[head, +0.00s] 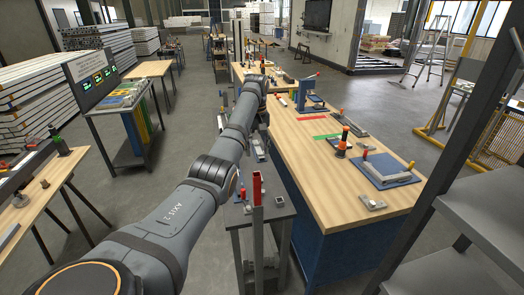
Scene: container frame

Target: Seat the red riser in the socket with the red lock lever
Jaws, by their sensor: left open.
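A tall upright post with a red upper part (257,191) and a grey lower part stands in front of the small dark table; it looks like the red riser. My left arm reaches from the lower left to the upper middle. My left gripper (268,83) is at its far end, small, open and well away from the red post. A blue plate (398,178) on the wooden bench carries a grey fixture with a red-tipped lever (365,154) and an orange-tipped one. I cannot tell for sure which fixture is the socket. My right gripper is not in view.
The wooden bench (300,150) also bears an orange-and-black part (343,142), a blue stand (312,98), and red and green strips. Small blocks lie on the dark table (272,212). A grey shelf rack (465,215) stands at right.

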